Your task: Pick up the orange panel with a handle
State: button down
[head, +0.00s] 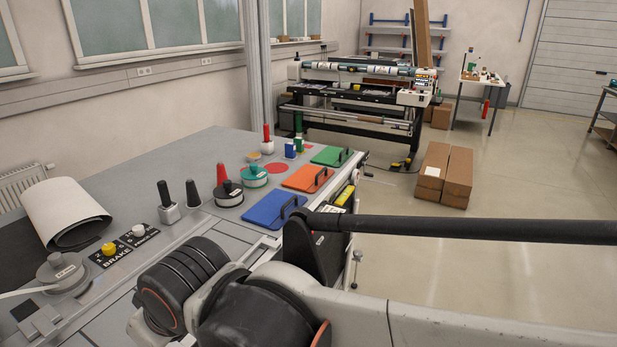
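The orange panel (300,178) lies flat on the grey worktop, near its right edge. A dark handle (322,176) stands on the panel's right side. It lies between a blue panel (268,210) nearer to me and a green panel (328,155) farther off, both with similar dark handles. Nothing covers the orange panel. I cannot make out my gripper in the head view; parts of my arm fill the bottom foreground, nearer to me than the panels.
A rolled sheet (65,215) lies at the left. A long black bar (470,230) crosses the right foreground. Cardboard boxes (445,172) stand on open floor.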

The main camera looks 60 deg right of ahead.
aim_at(308, 179)
jog(key=l+z, duration=0.1)
jog(key=z, duration=1.8)
jog(key=i+l+u, duration=0.15)
jog(key=i+l, duration=0.15)
jog(key=i+l+u, duration=0.15)
jog(key=i+l, duration=0.15)
jog(key=i+l+u, duration=0.15)
jog(key=i+l, duration=0.15)
jog(key=i+l+u, duration=0.15)
jog(key=l, duration=0.35)
jog(key=i+l+u, duration=0.1)
jog(key=i+l, duration=0.2)
jog(key=l, duration=0.15)
